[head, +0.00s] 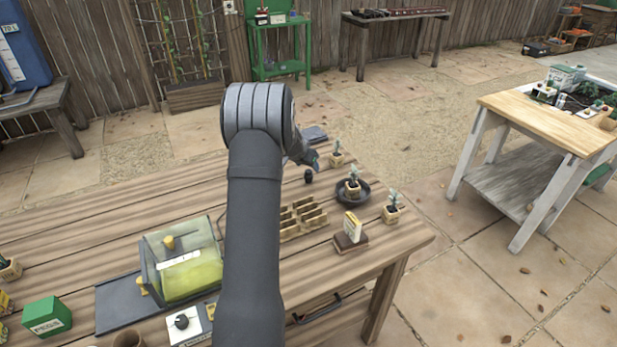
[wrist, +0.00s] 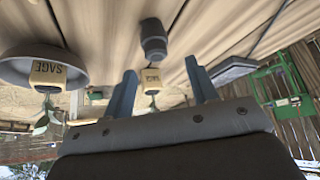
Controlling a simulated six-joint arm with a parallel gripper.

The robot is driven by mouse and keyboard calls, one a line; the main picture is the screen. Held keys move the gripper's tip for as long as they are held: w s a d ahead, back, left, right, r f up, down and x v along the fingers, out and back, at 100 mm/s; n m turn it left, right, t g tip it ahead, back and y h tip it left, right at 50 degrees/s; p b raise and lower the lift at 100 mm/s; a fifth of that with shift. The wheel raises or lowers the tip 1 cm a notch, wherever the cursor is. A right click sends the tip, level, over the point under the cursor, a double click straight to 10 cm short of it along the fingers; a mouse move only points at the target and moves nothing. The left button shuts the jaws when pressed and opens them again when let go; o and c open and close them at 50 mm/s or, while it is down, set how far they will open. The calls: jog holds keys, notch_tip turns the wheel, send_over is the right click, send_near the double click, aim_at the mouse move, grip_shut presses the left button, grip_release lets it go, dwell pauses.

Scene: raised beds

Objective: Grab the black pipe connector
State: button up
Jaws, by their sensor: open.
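The black pipe connector (head: 308,176) stands on the plank table just in front of my gripper (head: 314,161). In the wrist view the connector (wrist: 153,42) is a short dark cylinder with a wider collar. It sits beyond the two blue-grey fingertips, roughly midway between their lines. My gripper (wrist: 160,66) is open, and the connector is apart from both fingers. In the head view my arm hides much of the gripper.
A dark bowl (head: 367,199) with a potted seedling (head: 352,188) stands right of the connector. Another seedling pot (head: 337,159) is close to the gripper. A dark flat slab (head: 313,134) lies behind it. A wooden slotted rack (head: 300,219) stands nearer the front.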

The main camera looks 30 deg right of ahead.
aim_at(308, 171)
jog(key=shift+s+a+f+x, duration=0.1)
jog(key=shift+x, duration=0.85)
jog(key=shift+s+a+f+x, duration=0.1)
jog(key=shift+x, duration=0.9)
jog(key=shift+s+a+f+x, duration=0.1)
jog(key=shift+x, duration=0.85)
jog(key=shift+c, duration=0.2)
jog(key=c, duration=1)
